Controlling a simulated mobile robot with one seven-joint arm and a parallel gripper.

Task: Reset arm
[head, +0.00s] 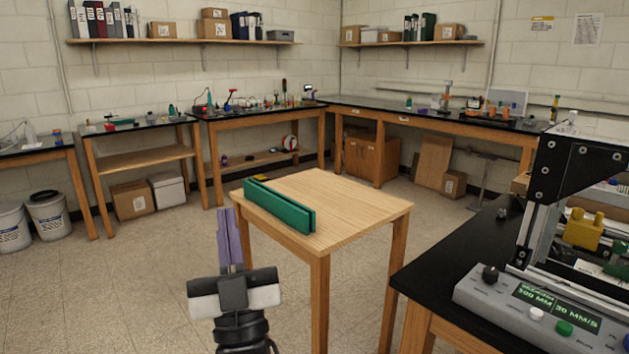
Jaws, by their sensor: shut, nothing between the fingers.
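My gripper (229,238) is at the lower middle of the head view, at the end of my black and white arm. Its two purple fingers are shut together with nothing between them. They point upward in the picture, just left of a small wooden table (350,200). A long green bar (278,207) with a lengthwise groove lies along the left edge of the tabletop. The fingers appear apart from the bar, though their exact distance to the table is hard to tell.
A black bench (440,285) at right carries a machine with a lit panel (540,305) and a black upright frame (540,190). Benches with tools line the back walls. Buckets (48,214) stand at far left. Open floor (140,290) lies left of the table.

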